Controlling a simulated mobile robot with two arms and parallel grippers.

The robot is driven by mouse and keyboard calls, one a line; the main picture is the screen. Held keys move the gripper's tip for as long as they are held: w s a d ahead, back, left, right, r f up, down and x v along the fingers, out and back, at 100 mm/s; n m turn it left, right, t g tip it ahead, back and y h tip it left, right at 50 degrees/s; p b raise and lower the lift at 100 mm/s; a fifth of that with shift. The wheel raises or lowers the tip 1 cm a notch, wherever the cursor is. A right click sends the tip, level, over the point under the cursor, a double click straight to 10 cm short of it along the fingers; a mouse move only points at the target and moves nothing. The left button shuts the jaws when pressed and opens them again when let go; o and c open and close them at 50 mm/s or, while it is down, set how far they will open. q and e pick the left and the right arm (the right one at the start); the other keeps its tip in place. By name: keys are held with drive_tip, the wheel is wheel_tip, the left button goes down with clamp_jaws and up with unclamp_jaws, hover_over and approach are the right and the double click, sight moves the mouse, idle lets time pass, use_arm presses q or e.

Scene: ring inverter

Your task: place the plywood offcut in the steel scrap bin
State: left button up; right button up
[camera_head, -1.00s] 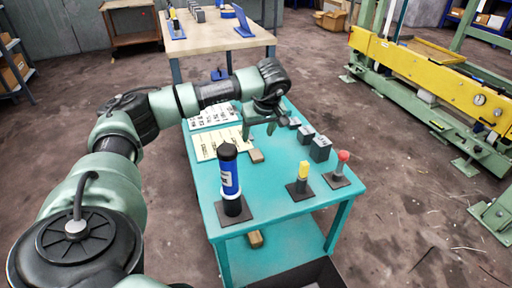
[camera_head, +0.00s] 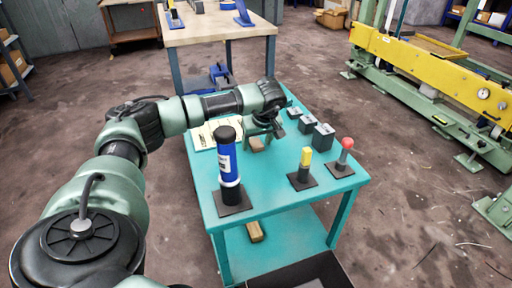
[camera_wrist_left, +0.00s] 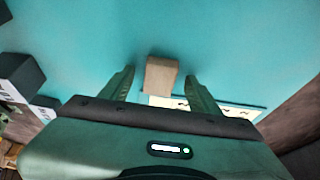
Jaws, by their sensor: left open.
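A small brown wooden block, which looks like the plywood offcut (camera_head: 257,146), lies on the teal cart top (camera_head: 275,190). In the left wrist view the offcut (camera_wrist_left: 161,75) sits between my two fingertips, with gaps on both sides. My left gripper (camera_head: 264,133) is open and above the offcut, pointing down; the arm partly hides it in the head view. A dark open-topped box (camera_head: 338,272), perhaps the steel scrap bin, stands on the floor at the bottom edge and is partly cut off. My right gripper is not in view.
A blue bottle-like tool (camera_head: 228,170), a yellow-topped post (camera_head: 304,165) and a red-knobbed post (camera_head: 345,155) stand on the cart's near side. Dark blocks (camera_head: 323,135) lie beyond. Another wooden piece (camera_head: 255,231) lies on the lower shelf. A yellow-green press (camera_head: 440,75) stands right.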

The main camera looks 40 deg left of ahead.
use_arm(q)
clamp_jaws()
wheel_tip(320, 180, up, 9)
drive_tip(key=p, duration=0.2)
wheel_tip(320, 180, up, 11)
drive_tip(key=p, duration=0.2)
hover_over(257, 145)
drive_tip(key=shift+w+d, duration=0.1)
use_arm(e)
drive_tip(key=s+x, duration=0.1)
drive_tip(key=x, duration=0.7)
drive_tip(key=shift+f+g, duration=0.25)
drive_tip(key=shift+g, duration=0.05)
